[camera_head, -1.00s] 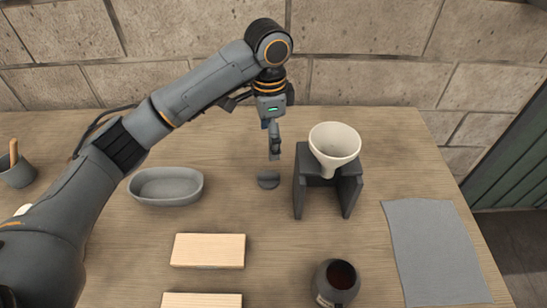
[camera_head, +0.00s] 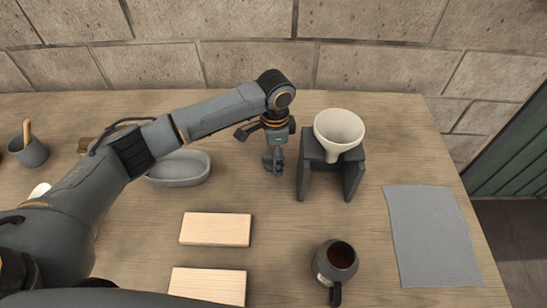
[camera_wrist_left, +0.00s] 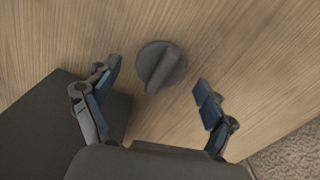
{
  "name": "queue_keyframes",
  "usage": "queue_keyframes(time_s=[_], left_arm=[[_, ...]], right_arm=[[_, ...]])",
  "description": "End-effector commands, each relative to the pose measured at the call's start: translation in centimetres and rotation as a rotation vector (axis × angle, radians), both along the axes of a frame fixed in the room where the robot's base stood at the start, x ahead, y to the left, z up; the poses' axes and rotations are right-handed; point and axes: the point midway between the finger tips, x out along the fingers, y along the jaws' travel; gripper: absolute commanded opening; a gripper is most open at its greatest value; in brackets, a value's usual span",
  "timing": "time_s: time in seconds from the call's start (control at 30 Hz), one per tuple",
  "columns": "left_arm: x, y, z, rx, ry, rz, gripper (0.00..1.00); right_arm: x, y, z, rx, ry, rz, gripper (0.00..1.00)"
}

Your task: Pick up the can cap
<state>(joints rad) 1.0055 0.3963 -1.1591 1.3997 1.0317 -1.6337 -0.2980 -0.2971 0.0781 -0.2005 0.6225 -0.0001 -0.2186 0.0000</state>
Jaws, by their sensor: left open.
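The can cap (camera_wrist_left: 160,67) is a dark grey disc with a raised bar across its top. It lies on the wooden table in the left wrist view. In the head view my left gripper hides most or all of it. My left gripper (camera_head: 273,165) points down over the table, left of the funnel stand. In the left wrist view, its two fingers (camera_wrist_left: 158,80) are open and apart, one on each side of the cap, with nothing held. The height of the fingertips above the table is hard to tell. My right gripper is not in view.
A dark stand (camera_head: 309,158) holding a white funnel (camera_head: 339,130) is close to the gripper's right; its dark side fills the wrist view's lower left (camera_wrist_left: 45,125). A grey bowl (camera_head: 185,170), wooden blocks (camera_head: 215,229), a dark jug (camera_head: 341,257) and a grey mat (camera_head: 432,235) lie around.

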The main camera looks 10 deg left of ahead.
Motion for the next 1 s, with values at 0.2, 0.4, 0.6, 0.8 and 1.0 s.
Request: queue_keyframes(time_s=[0.2, 0.4, 0.6, 0.8, 1.0], left_arm=[[0.0, 0.0, -0.6, -0.001, -0.001, 0.000, 0.84], [0.0, 0.0, -0.5, -0.001, -0.001, 0.000, 0.59], [0.0, 0.0, -0.5, -0.001, -0.001, 0.000, 0.40], [0.0, 0.0, -0.5, -0.001, -0.001, 0.000, 0.40], [0.1, 0.0, 1.3, -0.001, -0.005, -0.001, 0.40]], right_arm=[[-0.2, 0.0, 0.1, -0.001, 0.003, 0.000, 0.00], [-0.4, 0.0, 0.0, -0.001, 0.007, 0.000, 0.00], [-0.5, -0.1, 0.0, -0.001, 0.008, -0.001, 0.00], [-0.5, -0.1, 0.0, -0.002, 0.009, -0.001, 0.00], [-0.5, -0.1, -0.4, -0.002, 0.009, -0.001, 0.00]])
